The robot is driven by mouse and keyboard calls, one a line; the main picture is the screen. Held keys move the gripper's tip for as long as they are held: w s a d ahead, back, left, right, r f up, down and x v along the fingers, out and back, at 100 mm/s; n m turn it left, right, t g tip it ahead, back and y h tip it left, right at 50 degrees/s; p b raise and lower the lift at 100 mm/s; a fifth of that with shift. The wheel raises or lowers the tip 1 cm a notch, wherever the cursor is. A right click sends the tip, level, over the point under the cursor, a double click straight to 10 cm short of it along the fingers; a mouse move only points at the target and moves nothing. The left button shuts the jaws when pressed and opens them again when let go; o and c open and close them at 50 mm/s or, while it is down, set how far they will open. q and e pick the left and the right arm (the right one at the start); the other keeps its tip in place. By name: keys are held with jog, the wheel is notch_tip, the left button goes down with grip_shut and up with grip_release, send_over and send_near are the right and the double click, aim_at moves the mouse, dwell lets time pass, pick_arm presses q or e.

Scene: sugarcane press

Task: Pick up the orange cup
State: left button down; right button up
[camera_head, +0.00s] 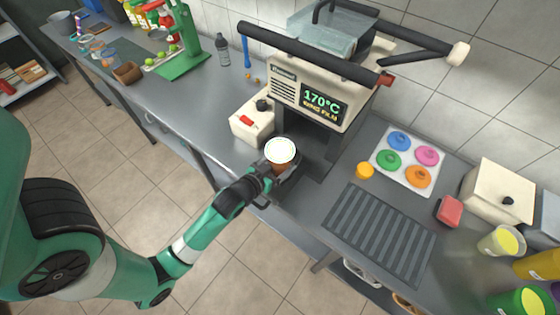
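The orange cup (281,157) has a brownish-orange side and a round white top. It is upright at the front opening of the sealing machine (311,98), whose display reads 170°C. My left gripper (276,168) is at the cup from the front left, with its fingers close around the cup's lower side. The fingers and the machine's dark front hide the cup's base. I cannot tell whether the fingers are pressed on the cup or still apart from it. My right gripper is not in view.
A white mat (407,157) with several coloured lids lies right of the machine. A dark ribbed mat (379,235) lies in front. A white box (252,121) and a bottle (222,50) stand left. The machine's long black bars overhang the counter.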

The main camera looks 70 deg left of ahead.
pick_arm(q)
jog(key=shift+r, duration=0.2)
jog(key=shift+s+d+r+p, duration=0.45)
jog(key=shift+s+r+p, duration=0.1)
jog(key=shift+s+r, duration=0.25)
jog(key=r+p+v, duration=0.1)
jog(key=p+v, duration=0.1)
jog(key=v, duration=1.1)
jog(key=shift+r, duration=0.15)
